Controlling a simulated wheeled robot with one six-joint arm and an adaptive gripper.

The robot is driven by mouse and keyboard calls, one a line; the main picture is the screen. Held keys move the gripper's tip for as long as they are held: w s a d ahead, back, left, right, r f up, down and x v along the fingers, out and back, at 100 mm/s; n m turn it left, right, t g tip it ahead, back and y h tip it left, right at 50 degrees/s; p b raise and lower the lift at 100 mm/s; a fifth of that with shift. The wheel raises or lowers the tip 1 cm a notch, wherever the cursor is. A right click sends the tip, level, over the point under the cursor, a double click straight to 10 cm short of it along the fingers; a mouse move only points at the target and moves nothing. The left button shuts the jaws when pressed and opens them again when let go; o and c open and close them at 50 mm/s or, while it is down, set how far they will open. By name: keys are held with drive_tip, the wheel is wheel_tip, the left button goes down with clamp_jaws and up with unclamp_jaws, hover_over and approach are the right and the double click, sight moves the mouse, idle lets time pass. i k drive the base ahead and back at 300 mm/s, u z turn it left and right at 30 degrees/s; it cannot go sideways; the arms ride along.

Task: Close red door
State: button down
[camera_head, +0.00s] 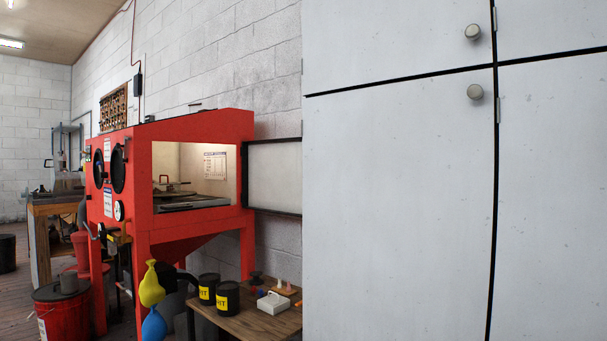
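The red cabinet (194,126) stands on red legs left of the middle. Its side opening (194,174) is uncovered and shows a lit inside with a grey work surface and a paper sheet on the back wall. The door (272,176) stands open, swung out to the right of the opening. I see its pale face with a dark frame; its right end meets the edge of the white cupboard in the picture, so I cannot tell if part is hidden. My gripper is not in view.
A white cupboard (400,200) with round knobs fills the right half. A low wooden table (252,326) below the door holds black tins (227,298) and a white box (273,303). Yellow (151,286) and blue (154,326) items hang beside it. A red bucket (62,318) stands lower left.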

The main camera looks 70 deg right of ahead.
sight(272, 169)
drive_tip(key=z, duration=0.2)
drive_tip(key=i, duration=1.6)
drive_tip(key=z, duration=0.75)
drive_tip(key=i, duration=1.35)
drive_tip(key=z, duration=1.85)
drive_tip(key=i, duration=0.75)
drive_tip(key=z, duration=0.8)
